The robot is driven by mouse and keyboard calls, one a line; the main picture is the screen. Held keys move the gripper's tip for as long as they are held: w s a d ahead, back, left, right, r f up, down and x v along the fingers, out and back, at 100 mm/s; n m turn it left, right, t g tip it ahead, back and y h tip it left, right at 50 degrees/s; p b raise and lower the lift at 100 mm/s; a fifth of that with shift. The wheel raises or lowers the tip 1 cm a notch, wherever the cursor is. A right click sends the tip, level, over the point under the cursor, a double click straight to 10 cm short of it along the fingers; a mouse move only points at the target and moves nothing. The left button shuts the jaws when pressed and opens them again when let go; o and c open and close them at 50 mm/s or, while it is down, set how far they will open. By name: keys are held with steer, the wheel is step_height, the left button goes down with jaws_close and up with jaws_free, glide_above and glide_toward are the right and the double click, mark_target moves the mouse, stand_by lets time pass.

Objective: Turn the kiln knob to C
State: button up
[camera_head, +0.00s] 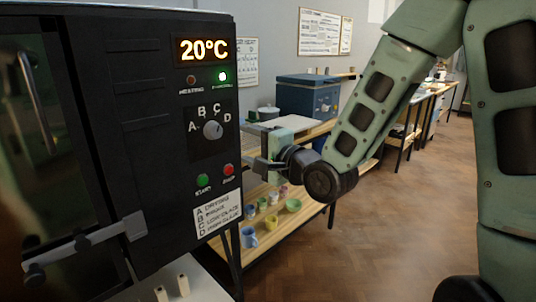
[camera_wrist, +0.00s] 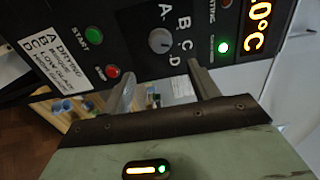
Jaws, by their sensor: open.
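The black kiln (camera_head: 130,150) fills the left of the head view. Its round grey knob (camera_head: 213,130) sits on the front panel with the letters A, B, C and D arched around it. The knob also shows in the wrist view (camera_wrist: 159,40). Its pointer is small and seems to lean towards D, but I cannot be sure. My gripper (camera_head: 250,152) is at the right of the panel, apart from the knob. In the wrist view my gripper (camera_wrist: 161,73) has its two fingers spread, with nothing between them and the knob ahead of them.
A green start button (camera_head: 202,181) and a red stop button (camera_head: 228,169) sit below the knob. The display (camera_head: 201,50) reads 20°C, with a lit green lamp (camera_head: 222,77) under it. A wooden shelf (camera_head: 285,215) with several cups stands behind my gripper. Open floor lies right.

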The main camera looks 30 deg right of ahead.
steer(key=b, duration=0.2)
steer(key=shift+s+d+f+b, duration=0.1)
steer(key=shift+s+f+b, duration=0.1)
steer(key=shift+b, duration=0.2)
steer(key=shift+r+b+v, duration=0.2)
steer(key=shift+b+v, duration=2.35)
steer(key=shift+b, duration=1.4)
